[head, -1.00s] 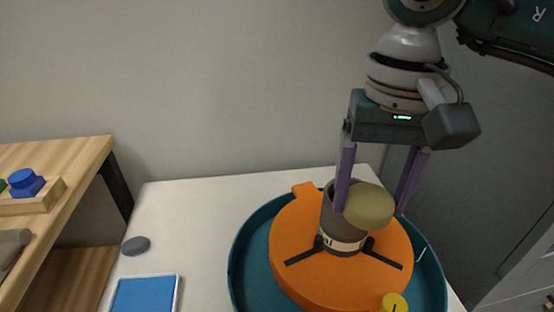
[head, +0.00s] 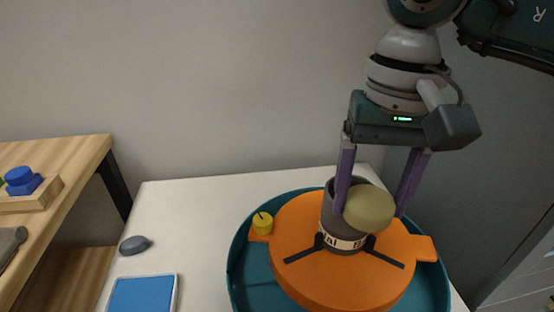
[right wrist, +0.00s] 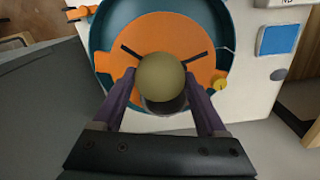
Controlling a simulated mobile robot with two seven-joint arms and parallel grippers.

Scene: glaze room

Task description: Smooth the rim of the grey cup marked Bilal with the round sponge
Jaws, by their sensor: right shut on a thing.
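The grey cup (head: 338,190) stands upright on an orange wheel disc (head: 300,270), between black bars. A pale label (head: 340,241) with dark letters wraps its lower part; the full name cannot be read. My right gripper (head: 369,211) is shut on the olive round sponge (head: 369,209), which is at the cup's rim on its right side and hides part of it. Whether it touches the rim is hard to tell. In the right wrist view the sponge (right wrist: 160,78) sits between both fingers and covers most of the cup (right wrist: 165,106). My left gripper is out of view.
A teal basin (head: 238,270) surrounds the disc, which carries a yellow knob (head: 263,223) and an orange tab (head: 425,247). A grey oval piece (head: 135,245) and a blue-topped tray (head: 143,294) lie on the white table (head: 195,215). A wooden table (head: 70,160) stands left.

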